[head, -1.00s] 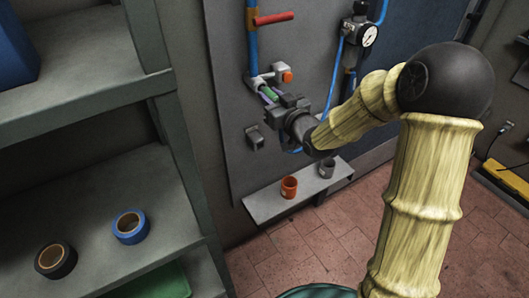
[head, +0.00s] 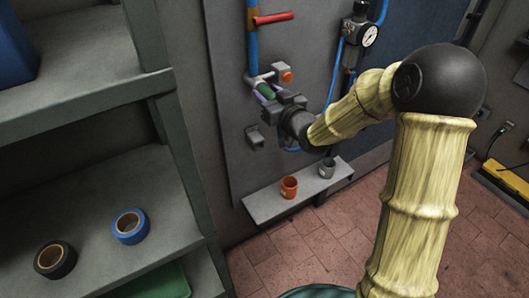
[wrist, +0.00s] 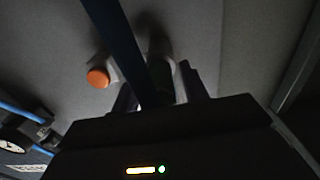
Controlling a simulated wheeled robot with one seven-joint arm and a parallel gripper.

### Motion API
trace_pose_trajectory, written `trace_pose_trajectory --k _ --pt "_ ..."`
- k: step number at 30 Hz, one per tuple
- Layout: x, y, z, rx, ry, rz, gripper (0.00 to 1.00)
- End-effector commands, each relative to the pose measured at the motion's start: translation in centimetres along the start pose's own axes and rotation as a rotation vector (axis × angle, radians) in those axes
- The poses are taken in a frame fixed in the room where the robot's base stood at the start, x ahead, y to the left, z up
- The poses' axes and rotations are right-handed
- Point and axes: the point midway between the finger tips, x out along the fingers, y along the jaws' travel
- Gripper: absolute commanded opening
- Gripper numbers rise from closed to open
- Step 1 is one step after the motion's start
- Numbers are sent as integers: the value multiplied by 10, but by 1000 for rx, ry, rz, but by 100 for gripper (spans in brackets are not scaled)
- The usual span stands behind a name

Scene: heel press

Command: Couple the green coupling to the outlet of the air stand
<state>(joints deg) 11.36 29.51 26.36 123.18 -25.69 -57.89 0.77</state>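The green coupling (head: 267,91) shows as a small green piece between the fingers of my gripper (head: 264,92), and the gripper appears shut on it. The air stand's outlet is a pale fitting (head: 262,78) on the grey wall panel, with an orange button (head: 287,76) at its right. The coupling is right below this fitting; I cannot tell whether they touch. In the wrist view the orange button (wrist: 98,78) is left of my gripper (wrist: 158,88), and a dark blue pipe (wrist: 118,35) crosses in front.
A red lever (head: 274,18) sits on the pipe above. A gauge (head: 369,35) and blue hose (head: 333,75) are to the right. A small shelf (head: 262,207) below bears an orange cup (head: 289,187) and a grey cup (head: 326,168). Shelving (head: 180,150) stands left.

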Motion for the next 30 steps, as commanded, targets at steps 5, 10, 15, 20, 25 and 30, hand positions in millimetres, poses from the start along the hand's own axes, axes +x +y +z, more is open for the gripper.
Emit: trace_pose_trajectory --k 5,10,15,20,25,30 --pt "0 0 0 0 -1 0 52" --pt "-1 0 1 0 -2 0 52" --pt "-13 1 1 -1 -3 1 52" --pt "-38 1 1 -1 -3 3 52" --pt "-73 1 1 -1 -3 4 52" --pt "-107 1 1 -2 -2 3 52"
